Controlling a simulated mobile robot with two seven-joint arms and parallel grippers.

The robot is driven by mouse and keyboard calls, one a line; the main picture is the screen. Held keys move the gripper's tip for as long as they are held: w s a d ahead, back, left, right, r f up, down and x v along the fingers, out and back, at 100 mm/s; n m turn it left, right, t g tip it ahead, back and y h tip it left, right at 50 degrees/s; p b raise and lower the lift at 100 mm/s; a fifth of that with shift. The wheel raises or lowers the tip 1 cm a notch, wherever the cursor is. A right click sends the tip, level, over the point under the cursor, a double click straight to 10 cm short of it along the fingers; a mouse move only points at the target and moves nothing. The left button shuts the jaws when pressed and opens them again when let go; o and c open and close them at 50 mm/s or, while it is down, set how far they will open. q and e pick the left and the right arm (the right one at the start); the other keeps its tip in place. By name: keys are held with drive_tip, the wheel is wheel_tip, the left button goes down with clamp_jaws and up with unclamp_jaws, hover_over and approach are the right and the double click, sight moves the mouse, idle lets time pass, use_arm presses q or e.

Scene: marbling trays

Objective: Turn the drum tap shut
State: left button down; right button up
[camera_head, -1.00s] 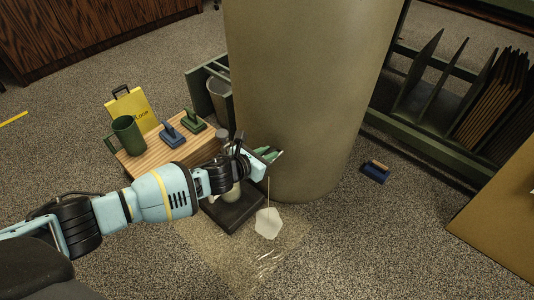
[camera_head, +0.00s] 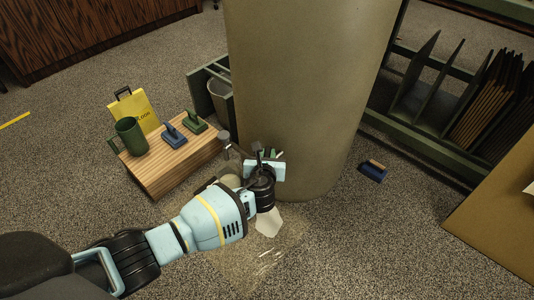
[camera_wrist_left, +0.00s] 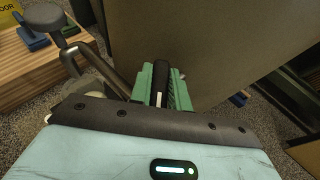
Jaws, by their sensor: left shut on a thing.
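The tall tan drum (camera_head: 310,85) stands upright in the middle of the head view and fills the back of the left wrist view (camera_wrist_left: 225,40). My left gripper (camera_head: 268,155) is low against the drum's front left side. In the left wrist view its green fingers (camera_wrist_left: 164,88) are closed around a dark upright lever (camera_wrist_left: 161,76), which looks like the tap handle. A grey bent pipe with a round knob (camera_wrist_left: 44,16) lies left of the fingers. My gripper and wrist hide most of the tap in the head view. My right gripper is out of view.
A wooden-topped stand (camera_head: 165,165) at left bears a green mug (camera_head: 130,137) and two small tools. A yellow sign (camera_head: 140,110) is behind it. A clear sheet with a white piece (camera_head: 268,222) lies on the floor. A blue block (camera_head: 373,172) lies right of the drum.

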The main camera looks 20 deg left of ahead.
use_arm(q)
drive_tip(key=shift+d+f+n+g+y, duration=0.15)
drive_tip(key=shift+n+g+y, duration=0.35)
drive_tip(key=shift+n+y, duration=0.5)
drive_tip(key=shift+n+g+y+b, duration=0.5)
drive_tip(key=shift+n+y+b, duration=0.1)
drive_tip(key=shift+n+y, duration=0.3)
drive_tip(key=n+g+y+b, duration=0.3)
drive_tip(key=n+b, duration=0.1)
drive_tip(key=shift+f+g+y, duration=0.1)
drive_tip(key=shift+g+y, duration=0.2)
drive_tip(key=shift+g, duration=0.1)
drive_tip(key=n+g+y+b, duration=0.1)
drive_tip(key=n+b, duration=0.1)
drive_tip(key=b, duration=0.1)
drive_tip(key=shift+g, duration=0.4)
drive_tip(key=shift+r+n+g+b, duration=0.2)
drive_tip(key=shift+n+g+b, duration=0.1)
drive_tip(key=shift+n+b, duration=0.1)
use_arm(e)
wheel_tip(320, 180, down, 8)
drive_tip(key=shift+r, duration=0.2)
use_arm(q)
drive_tip(key=c, duration=1.3)
unclamp_jaws()
drive_tip(key=shift+a, duration=0.2)
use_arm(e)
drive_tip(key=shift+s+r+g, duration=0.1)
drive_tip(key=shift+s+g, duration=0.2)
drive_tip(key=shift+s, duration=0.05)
